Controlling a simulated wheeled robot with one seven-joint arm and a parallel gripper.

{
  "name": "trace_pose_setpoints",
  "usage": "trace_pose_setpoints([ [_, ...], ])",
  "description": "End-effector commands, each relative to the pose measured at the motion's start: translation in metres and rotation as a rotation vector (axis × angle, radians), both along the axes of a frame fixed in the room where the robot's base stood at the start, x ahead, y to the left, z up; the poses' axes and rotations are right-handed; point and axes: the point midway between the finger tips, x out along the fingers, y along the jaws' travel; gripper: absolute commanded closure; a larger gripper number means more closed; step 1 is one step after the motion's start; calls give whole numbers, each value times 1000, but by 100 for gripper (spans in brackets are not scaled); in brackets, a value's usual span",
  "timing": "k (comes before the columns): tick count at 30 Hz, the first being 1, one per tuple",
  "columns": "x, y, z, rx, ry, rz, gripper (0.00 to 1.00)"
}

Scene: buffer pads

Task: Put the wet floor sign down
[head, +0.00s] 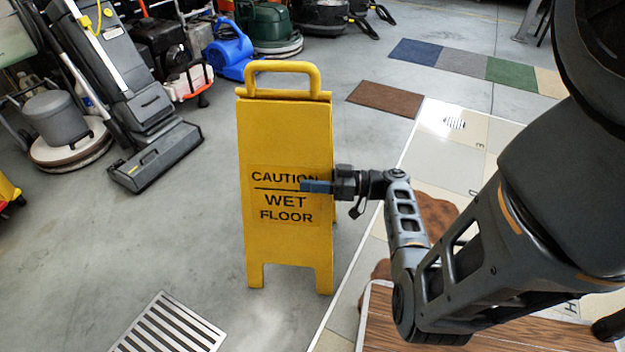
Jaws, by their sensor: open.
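The yellow wet floor sign (289,130) stands upright on the grey concrete floor, near the middle of the head view. It has a loop handle on top and black lettering that reads "CAUTION WET FLOOR". My gripper (318,187) is in front of the sign's right half, at the height of the lettering, and covers part of it. My gripper is open, with no object visible between its fingers. I cannot tell whether a finger touches the sign's face.
A floor drain grate (170,326) lies at lower left. A grey floor machine (155,110), a blue blower (229,48) and other cleaning machines stand at the left and back. Coloured mat squares (462,60) and a brown mat (385,99) lie behind. Bare concrete is free left of the sign.

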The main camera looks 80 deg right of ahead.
Motion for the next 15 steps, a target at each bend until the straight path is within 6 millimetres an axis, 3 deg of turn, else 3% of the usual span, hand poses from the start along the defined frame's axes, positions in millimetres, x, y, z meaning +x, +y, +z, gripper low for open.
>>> trace_pose_setpoints([
  [5, -19, -4, 2, 0, -1, -4, 57],
  [15, -87, -15, 2, 0, -1, -4, 57],
])
